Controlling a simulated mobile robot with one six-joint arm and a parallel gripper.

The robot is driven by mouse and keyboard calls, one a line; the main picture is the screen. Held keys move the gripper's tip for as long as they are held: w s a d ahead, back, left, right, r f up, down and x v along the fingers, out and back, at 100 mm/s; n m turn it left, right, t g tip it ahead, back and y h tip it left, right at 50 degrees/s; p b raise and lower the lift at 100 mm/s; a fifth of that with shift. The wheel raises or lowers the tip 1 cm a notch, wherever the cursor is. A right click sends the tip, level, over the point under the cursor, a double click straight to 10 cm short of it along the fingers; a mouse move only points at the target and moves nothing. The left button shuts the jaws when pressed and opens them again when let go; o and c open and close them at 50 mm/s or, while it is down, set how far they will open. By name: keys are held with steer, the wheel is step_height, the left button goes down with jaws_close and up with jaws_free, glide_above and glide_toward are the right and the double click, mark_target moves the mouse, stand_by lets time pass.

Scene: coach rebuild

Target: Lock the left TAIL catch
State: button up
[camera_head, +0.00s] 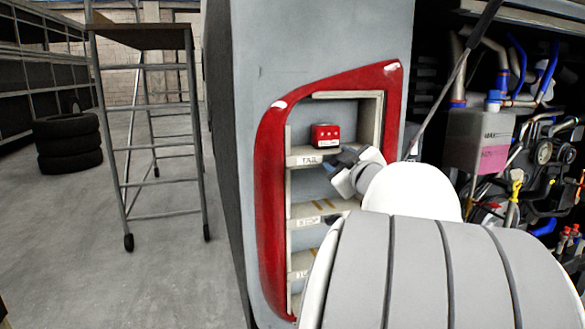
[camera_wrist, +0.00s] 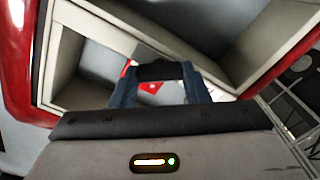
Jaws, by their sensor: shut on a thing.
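The TAIL bay is a pale compartment in a red-rimmed housing, with a shelf edge labelled TAIL (camera_head: 308,160) in the head view. A red lamp unit (camera_head: 325,135) sits in this bay. My gripper (camera_head: 338,168) is at the right end of that shelf, just below and right of the lamp unit. In the wrist view my gripper (camera_wrist: 160,82) has its two blue-grey fingers on either side of a dark bar (camera_wrist: 160,71) and is shut on it. I cannot tell whether this bar is the left TAIL catch. Red patches show behind the fingers.
The red rim (camera_head: 270,190) surrounds the bays closely. Lower labelled shelves (camera_head: 306,222) are partly hidden by my arm. Hoses and a fluid tank (camera_head: 478,140) stand to the right. A wheeled scaffold (camera_head: 150,120) and stacked tyres (camera_head: 68,142) stand left, with open floor between.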

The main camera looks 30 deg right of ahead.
steer(key=n+b, duration=0.6)
steer(key=n, duration=0.4)
steer(key=shift+a+n, duration=0.15)
steer(key=shift+n, duration=0.15)
stand_by(0.5)
steer(key=o, duration=0.9)
steer(key=shift+w, duration=0.2)
steer(key=shift+o, duration=0.4)
steer(key=shift+f, duration=0.1)
